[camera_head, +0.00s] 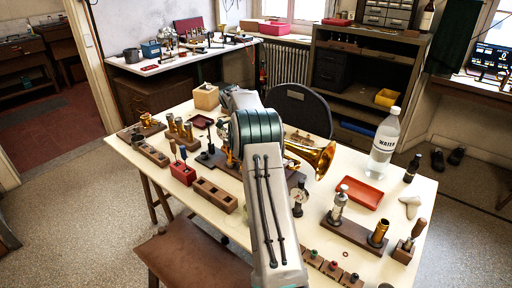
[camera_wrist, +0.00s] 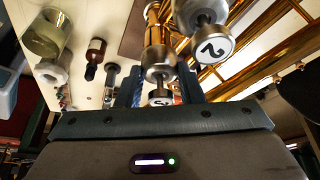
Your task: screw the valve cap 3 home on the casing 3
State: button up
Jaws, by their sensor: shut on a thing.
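In the wrist view, my gripper (camera_wrist: 160,88) has one dark finger on each side of the silver valve cap 3 (camera_wrist: 160,72) and is shut on it. A round white button marked 3 (camera_wrist: 161,100) shows just below the cap, partly hidden by the gripper body. The cap lines up with the end of the brass casing 3 (camera_wrist: 154,35); I cannot tell how tightly it is seated. A silver valve top with a button marked 2 (camera_wrist: 213,49) stands close on the right. In the head view my arm hides the gripper and cap; the horn's brass bell (camera_head: 318,158) shows.
Brass tubes (camera_wrist: 255,35) run close to the right of the gripper in the wrist view. On the bench stand a water bottle (camera_head: 384,148), a red tray (camera_head: 361,194), a wooden stand (camera_head: 350,233) and several wooden blocks. The bench's front right has some bare room.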

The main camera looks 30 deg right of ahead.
jog(key=shift+w+d+r+m+g+y+p, duration=0.1)
jog(key=shift+m+g+y+p, duration=0.25)
jog(key=shift+m+p, duration=0.8)
jog(key=shift+w+m+g+y+p, duration=0.1)
jog(key=shift+m+g+y+p, duration=0.2)
jog(key=shift+m+p, duration=0.8)
jog(key=shift+s+m, duration=0.1)
jog(key=shift+m, duration=0.15)
jog(key=shift+y+p, duration=0.25)
jog(key=shift+p, duration=0.2)
jog(key=shift+d+m+y+p, duration=0.15)
jog(key=shift+m+y+p, duration=0.35)
jog(key=shift+m+p, duration=1.1)
jog(key=shift+m+y+p, duration=0.3)
jog(key=shift+m, duration=0.5)
